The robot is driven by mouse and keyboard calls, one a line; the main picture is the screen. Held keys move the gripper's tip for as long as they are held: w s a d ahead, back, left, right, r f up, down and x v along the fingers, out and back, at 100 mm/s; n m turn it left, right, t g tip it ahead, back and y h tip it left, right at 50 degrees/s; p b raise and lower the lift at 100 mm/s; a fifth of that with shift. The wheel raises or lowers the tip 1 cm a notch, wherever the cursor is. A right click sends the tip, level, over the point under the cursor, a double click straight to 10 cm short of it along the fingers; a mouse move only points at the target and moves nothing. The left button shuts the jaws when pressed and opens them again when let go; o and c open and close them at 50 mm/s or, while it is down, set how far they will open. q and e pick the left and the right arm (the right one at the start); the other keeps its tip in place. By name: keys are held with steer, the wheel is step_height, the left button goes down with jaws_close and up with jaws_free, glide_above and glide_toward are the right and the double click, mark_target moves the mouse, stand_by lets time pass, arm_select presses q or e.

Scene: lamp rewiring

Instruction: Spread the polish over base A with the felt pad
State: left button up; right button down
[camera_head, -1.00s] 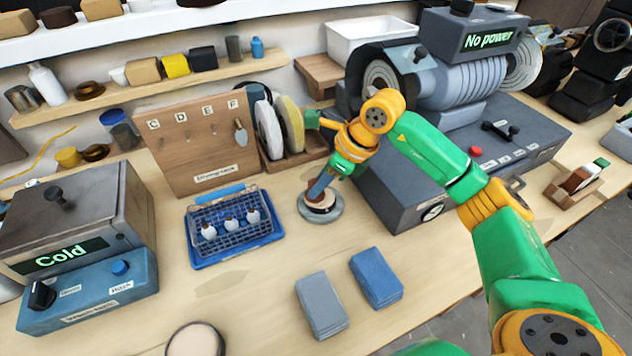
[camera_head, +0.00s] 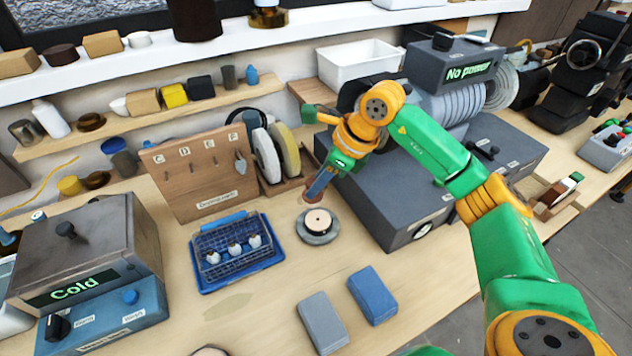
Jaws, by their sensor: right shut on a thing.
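A round base (camera_head: 317,226), grey at the rim with a pale disc on top and a small dark centre, stands on the bench in the middle; I take it for base A, as no letter is readable. My right gripper (camera_head: 315,192) is just above and behind it, pointing down. It is shut on a small brownish thing (camera_head: 311,197), likely the felt pad, mostly hidden by the jaws. That thing is close over the far edge of the base; I cannot tell whether it touches. My left gripper is not in view.
A blue tray (camera_head: 210,290) with a wire basket of small white pieces stands to the left. Grey (camera_head: 323,322) and blue (camera_head: 372,294) blocks lie in front. The "No power" machine (camera_head: 400,195) is close on the right. The "Cold" tank (camera_head: 90,262) stands far left.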

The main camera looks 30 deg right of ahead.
steer(key=shift+r, duration=0.15)
steer(key=s+r+p, duration=0.1)
steer(key=s+r, duration=0.4)
steer(key=s, duration=0.1)
stand_by(0.4)
stand_by(0.5)
